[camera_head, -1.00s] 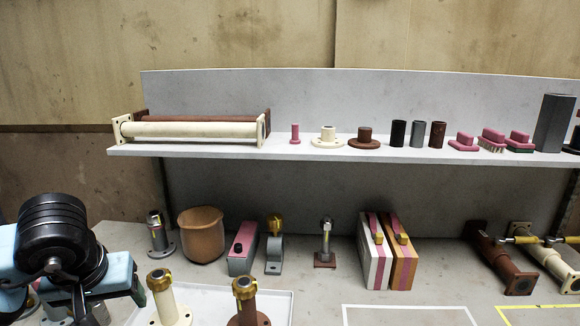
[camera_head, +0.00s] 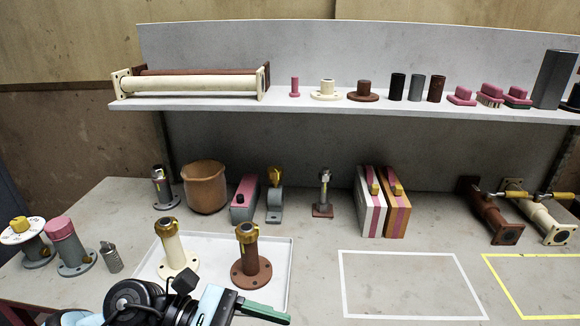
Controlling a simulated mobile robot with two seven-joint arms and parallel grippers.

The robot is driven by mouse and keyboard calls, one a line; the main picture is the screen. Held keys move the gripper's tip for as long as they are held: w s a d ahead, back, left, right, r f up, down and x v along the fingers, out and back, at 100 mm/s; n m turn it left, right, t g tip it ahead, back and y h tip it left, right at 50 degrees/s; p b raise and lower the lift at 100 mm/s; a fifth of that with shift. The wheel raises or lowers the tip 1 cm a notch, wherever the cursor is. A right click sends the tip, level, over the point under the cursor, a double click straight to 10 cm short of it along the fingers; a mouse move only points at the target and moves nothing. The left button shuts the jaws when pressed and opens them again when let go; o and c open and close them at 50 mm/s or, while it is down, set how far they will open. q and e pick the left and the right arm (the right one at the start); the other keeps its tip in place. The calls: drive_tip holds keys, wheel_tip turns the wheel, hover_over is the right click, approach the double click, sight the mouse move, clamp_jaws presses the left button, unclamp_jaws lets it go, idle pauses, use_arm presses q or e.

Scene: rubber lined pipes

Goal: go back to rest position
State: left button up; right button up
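My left gripper (camera_head: 264,311) is at the bottom of the head view, in front of the white tray, with my black and blue wrist behind it. One green finger shows, pointing right; the other finger is hidden or out of frame, so its opening cannot be told. I see nothing held in it. My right gripper is not in view. On the white tray (camera_head: 285,262) stand a cream flanged pipe (camera_head: 173,250) and a brown flanged pipe (camera_head: 249,258), both upright with brass-coloured tops. My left gripper is just in front of the brown pipe's base.
Left of the tray stand a valve-like part (camera_head: 32,240), a pink-topped grey pipe (camera_head: 70,247) and a small metal cylinder (camera_head: 111,258). A brown pot (camera_head: 205,187) and tools line the back. A shelf (camera_head: 225,104) holds more parts. The white-outlined area (camera_head: 410,285) is empty.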

use_arm(q)
drive_tip(key=w+a+f+m+t+y, duration=0.1)
drive_tip(key=a+f+m+t+y, duration=0.15)
drive_tip(key=f+m+t, duration=0.55)
drive_tip(key=w+a+f+m+t+y, duration=0.2)
drive_tip(key=a+m+t, duration=0.25)
drive_tip(key=m, duration=0.75)
drive_tip(key=w+a+f+m+t+y, duration=0.1)
drive_tip(key=a+f+m+t+y, duration=0.2)
drive_tip(key=f+m+t, duration=0.55)
drive_tip(key=s+a+f+n+g+y, duration=0.3)
drive_tip(key=s+f+n, duration=0.3)
drive_tip(key=s+f, duration=0.2)
drive_tip(key=s+a+f+n+g+y, duration=0.3)
drive_tip(key=s+f+n+g, duration=0.3)
drive_tip(key=s+f, duration=0.2)
drive_tip(key=s, duration=0.2)
drive_tip(key=shift+s+a+f, duration=0.2)
drive_tip(key=shift+s+a, duration=0.1)
drive_tip(key=shift+s, duration=0.05)
